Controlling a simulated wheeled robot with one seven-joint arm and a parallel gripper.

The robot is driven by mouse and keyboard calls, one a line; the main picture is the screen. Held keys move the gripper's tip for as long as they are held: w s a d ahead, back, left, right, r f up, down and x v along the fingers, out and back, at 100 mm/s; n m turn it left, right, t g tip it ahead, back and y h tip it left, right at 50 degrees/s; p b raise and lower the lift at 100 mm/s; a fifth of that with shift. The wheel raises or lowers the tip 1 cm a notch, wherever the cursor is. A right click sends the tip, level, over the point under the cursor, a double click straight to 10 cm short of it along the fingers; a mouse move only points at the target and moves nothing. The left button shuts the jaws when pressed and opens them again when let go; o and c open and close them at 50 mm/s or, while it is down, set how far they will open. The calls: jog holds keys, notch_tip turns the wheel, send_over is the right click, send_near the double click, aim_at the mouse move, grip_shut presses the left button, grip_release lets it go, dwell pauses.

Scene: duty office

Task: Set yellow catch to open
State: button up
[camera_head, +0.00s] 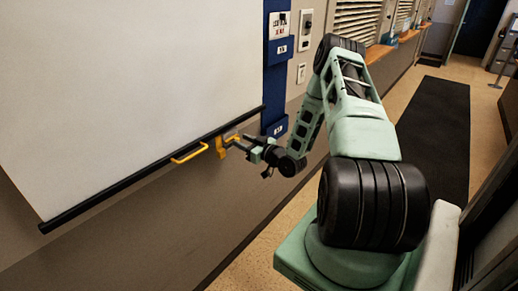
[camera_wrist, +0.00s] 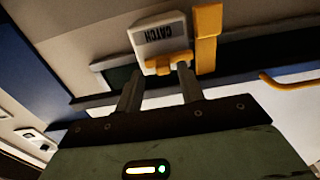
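The yellow catch (camera_wrist: 165,63) is a small yellow lever on a pale plate lettered CATCH (camera_wrist: 160,35), in the upper middle of the wrist view. A yellow upright bracket (camera_wrist: 208,38) stands just right of it; this bracket also shows in the head view (camera_head: 220,147) by the screen's lower bar. My gripper (camera_wrist: 159,82) has its two fingers spread, with the lever at their tips. I cannot tell whether they touch it. In the head view my gripper (camera_head: 248,144) is close to the wall, and the lever is too small to make out.
A yellow handle (camera_head: 190,153) sticks out from the dark lower bar (camera_head: 120,185) of a large white screen (camera_head: 130,80). A blue wall strip (camera_head: 276,75) with labelled plates is right of the screen. The corridor floor with a dark mat (camera_head: 440,125) is clear.

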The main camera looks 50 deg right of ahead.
jog(key=s+b, duration=0.5)
jog(key=s, duration=1.2)
jog(key=shift+w, duration=0.1)
jog(key=w+a+n+g+y, duration=0.3)
jog(key=w+a+n+g, duration=0.15)
jog(key=w+a, duration=0.6)
jog(key=w+a+r+n+g+h, duration=0.1)
jog(key=a+r+g, duration=0.15)
jog(key=a, duration=0.55)
jog(key=w+a+r+g, duration=0.1)
jog(key=a+g, duration=0.3)
jog(key=a, duration=0.3)
jog(key=s+a+r+n+g, duration=0.1)
jog(key=s+a+r+g, duration=0.25)
jog(key=s+a, duration=0.7)
jog(key=s+a+r+g, duration=0.1)
jog(key=s+a+r, duration=0.1)
jog(key=s+a, duration=0.2)
jog(key=s+a+r+n+g+h, duration=0.1)
jog(key=s+a, duration=0.4)
jog(key=s, duration=0.6)
notch_tip(320, 180, up, 2)
jog(key=shift+s+r+g, duration=0.1)
jog(key=shift+s+g, duration=0.1)
jog(key=shift+g, duration=0.55)
